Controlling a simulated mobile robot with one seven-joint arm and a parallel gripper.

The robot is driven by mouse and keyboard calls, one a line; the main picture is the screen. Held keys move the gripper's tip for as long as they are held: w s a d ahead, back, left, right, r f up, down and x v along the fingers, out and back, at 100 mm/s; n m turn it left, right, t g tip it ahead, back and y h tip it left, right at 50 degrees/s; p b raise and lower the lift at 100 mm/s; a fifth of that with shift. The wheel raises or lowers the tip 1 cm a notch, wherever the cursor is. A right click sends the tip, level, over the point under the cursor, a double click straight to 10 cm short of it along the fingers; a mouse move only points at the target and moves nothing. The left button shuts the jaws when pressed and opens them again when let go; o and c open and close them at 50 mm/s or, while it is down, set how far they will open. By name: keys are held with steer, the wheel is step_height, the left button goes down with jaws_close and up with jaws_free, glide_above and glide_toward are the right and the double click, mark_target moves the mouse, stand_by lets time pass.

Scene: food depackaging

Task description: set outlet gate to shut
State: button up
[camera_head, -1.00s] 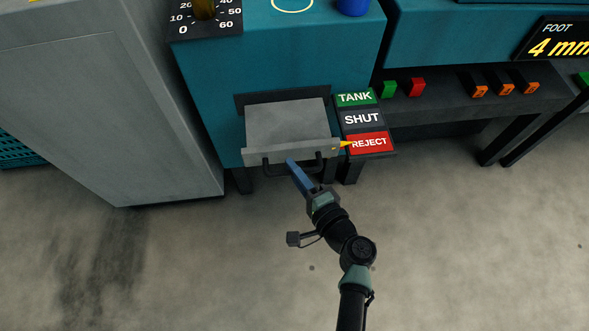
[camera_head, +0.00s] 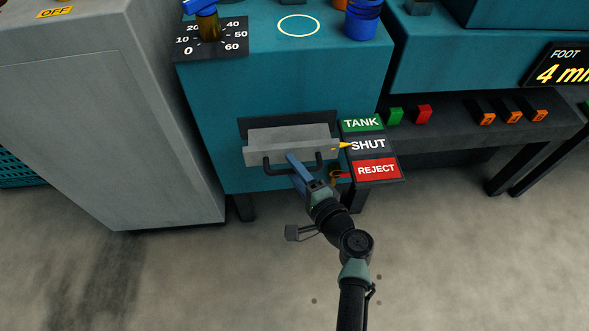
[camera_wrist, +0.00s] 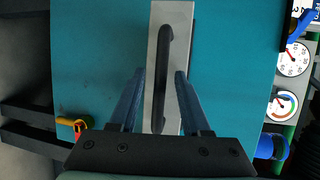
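The outlet gate (camera_head: 290,145) is a grey sliding plate in a dark slot on the teal machine, partly slid out. Its yellow pointer (camera_head: 344,145) points at the SHUT label (camera_head: 368,145), between the green TANK label (camera_head: 361,123) and the red REJECT label (camera_head: 377,170). The gate has a black bar handle (camera_wrist: 165,60) on its front. My gripper (camera_head: 292,158) is at the handle. In the wrist view, its blue fingers (camera_wrist: 160,74) stand on either side of the handle, with gaps showing on both sides.
A grey cabinet (camera_head: 105,130) stands to the left. A dark shelf with green and red buttons (camera_head: 424,114) and orange switches (camera_head: 513,117) lies to the right. A small yellow and red part (camera_head: 336,177) sits below the gate's right end. The floor in front is clear.

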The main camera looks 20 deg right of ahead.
steer(key=shift+s, duration=0.1)
steer(key=p+v, duration=0.2)
steer(key=v, duration=1)
steer(key=shift+s, duration=0.4)
